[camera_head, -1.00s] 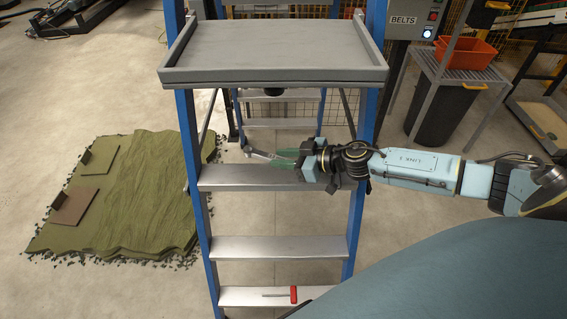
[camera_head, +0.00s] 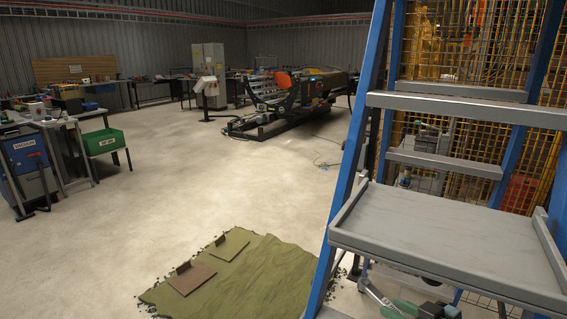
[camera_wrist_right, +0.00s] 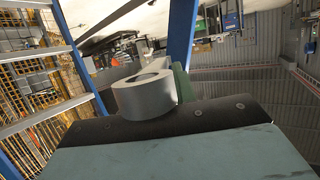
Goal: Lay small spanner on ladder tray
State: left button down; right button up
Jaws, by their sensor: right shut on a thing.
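The ladder tray (camera_head: 440,235) is a grey, shallow-rimmed platform on the blue ladder, at the right of the head view. Its visible surface is empty. My right gripper (camera_head: 400,309), with green fingers, is at the bottom edge of the head view, below the tray's front rim. It is shut on the small spanner (camera_head: 374,291), a grey metal tool whose one end sticks out to the left. In the right wrist view a ring-shaped grey end of the spanner (camera_wrist_right: 143,96) shows close up beside a green finger (camera_wrist_right: 182,82). My left gripper is not in view.
The ladder's blue rail (camera_head: 346,180) stands just left of the tray. Grey ladder steps (camera_head: 470,108) and yellow mesh fencing lie behind it. Green turf (camera_head: 245,275) lies on the floor to the left. A green bin (camera_head: 104,143) stands by the far-left benches; the floor between is open.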

aim_at(387, 304)
jog(key=a+r+m+h, duration=0.1)
jog(key=a+r, duration=0.1)
jog(key=s+a+r+m+t+h, duration=0.1)
jog(key=shift+a+r+m+h, duration=0.3)
jog(key=shift+a+r+h, duration=0.05)
jog(key=shift+h, duration=0.05)
jog(key=s+m+h, duration=0.1)
jog(key=s+r+m+h, duration=0.1)
jog(key=s, duration=0.1)
jog(key=s+r+m+h+b, duration=0.1)
jog(key=s, duration=0.1)
jog(key=shift+s+r+t+h, duration=0.1)
jog(key=shift+r+t+h, duration=0.05)
jog(key=shift+t+h, duration=0.2)
jog(key=shift+a, duration=0.1)
